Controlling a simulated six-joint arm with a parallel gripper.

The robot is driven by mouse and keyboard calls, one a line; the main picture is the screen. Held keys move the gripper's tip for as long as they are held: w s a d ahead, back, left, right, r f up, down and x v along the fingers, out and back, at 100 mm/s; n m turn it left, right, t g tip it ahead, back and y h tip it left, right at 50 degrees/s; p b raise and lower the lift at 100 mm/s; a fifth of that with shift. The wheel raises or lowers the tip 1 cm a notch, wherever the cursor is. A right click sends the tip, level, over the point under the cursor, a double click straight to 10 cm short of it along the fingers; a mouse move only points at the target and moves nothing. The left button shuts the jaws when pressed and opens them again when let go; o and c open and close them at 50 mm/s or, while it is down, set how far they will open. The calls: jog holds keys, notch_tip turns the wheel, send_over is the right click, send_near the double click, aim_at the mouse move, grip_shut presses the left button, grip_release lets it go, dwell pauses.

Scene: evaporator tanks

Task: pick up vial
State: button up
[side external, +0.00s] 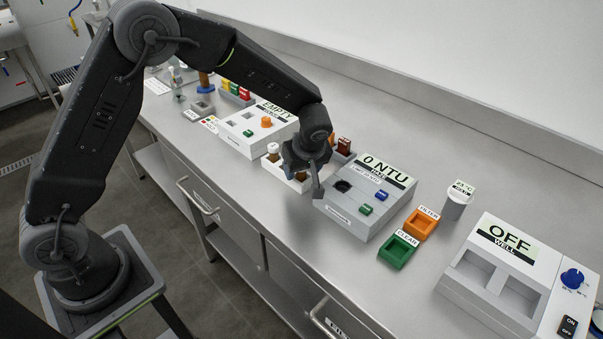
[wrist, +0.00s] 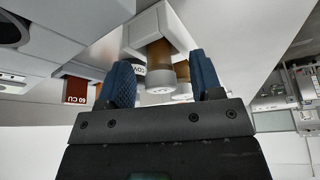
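Brown vials stand in a small white rack (side external: 300,184), partly hidden behind my gripper (side external: 306,172) in the side view. One white-capped vial (side external: 273,152) shows at the rack's left end. In the wrist view, a brown vial (wrist: 158,58) with a pale end appears between the two blue fingertips of my gripper (wrist: 163,80), with space on both sides. A second brown vial (wrist: 183,72) shows beside it, nearer the right finger. The rack (wrist: 152,30) is above them in that picture. My gripper is open and holds nothing. Whether a finger touches a vial cannot be told.
The 0 NTU meter (side external: 365,195) stands close to the right of my gripper. The box labelled EMPTY (side external: 257,128) is to its left. Brown-red blocks (side external: 343,146) stand behind. The front bench strip is clear.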

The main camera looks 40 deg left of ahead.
jog(key=c, duration=1)
notch_tip(320, 180, up, 9)
jog(key=shift+d, duration=0.1)
jog(key=d+m, duration=0.2)
jog(key=d, duration=0.1)
jog(key=w+d+m+t+h, duration=0.1)
jog(key=d+m, duration=0.1)
jog(key=d, duration=0.2)
jog(key=w+d+m, duration=0.1)
jog(key=d+m, duration=0.1)
jog(key=d, duration=0.1)
jog(key=shift+d+r+t, duration=0.25)
jog(key=shift+r+t, duration=0.15)
